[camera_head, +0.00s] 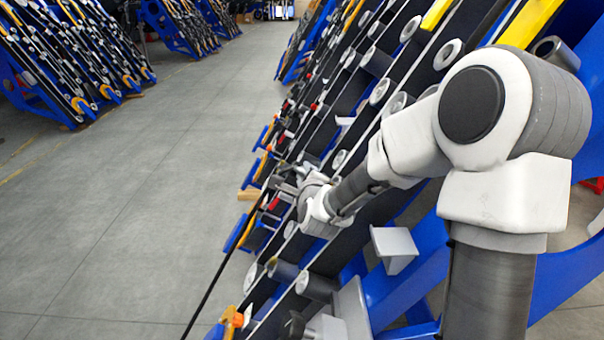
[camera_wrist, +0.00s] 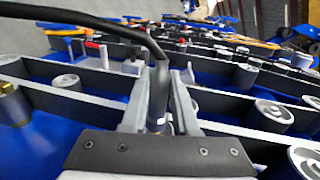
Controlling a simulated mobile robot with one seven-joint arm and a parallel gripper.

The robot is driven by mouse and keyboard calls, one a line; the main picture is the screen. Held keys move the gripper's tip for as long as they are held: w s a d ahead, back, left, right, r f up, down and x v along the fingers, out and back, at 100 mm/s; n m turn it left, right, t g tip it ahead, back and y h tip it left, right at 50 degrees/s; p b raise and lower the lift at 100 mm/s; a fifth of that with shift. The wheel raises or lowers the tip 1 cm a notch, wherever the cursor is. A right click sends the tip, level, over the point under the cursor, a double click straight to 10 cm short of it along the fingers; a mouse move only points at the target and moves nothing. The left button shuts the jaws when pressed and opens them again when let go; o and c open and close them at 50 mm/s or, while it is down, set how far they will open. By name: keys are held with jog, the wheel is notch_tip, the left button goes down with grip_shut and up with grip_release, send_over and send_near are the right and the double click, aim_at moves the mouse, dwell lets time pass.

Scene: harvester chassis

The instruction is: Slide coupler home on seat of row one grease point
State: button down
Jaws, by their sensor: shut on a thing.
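In the wrist view my gripper (camera_wrist: 158,115) is shut on a dark cylindrical coupler (camera_wrist: 157,100) at the end of a black hose (camera_wrist: 100,17). The hose rises from the coupler and bends away to the upper left. In the head view my gripper (camera_head: 284,189) is small, beside the chassis rows, and the coupler cannot be made out there. The coupler's tip is hidden behind the gripper body, so contact with a seat cannot be seen.
Blue and black chassis rails (camera_head: 375,120) with round grey rollers slope across the right side, close around my arm. The hose (camera_head: 222,268) hangs down over the floor. Grey floor (camera_head: 150,200) is clear on the left. More chassis units (camera_head: 75,55) stand at the back left.

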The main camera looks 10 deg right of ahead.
jog(key=shift+d+f, duration=0.1)
jog(key=shift+d, duration=0.15)
jog(key=c, duration=0.6)
grip_release()
jog(key=shift+s, duration=0.2)
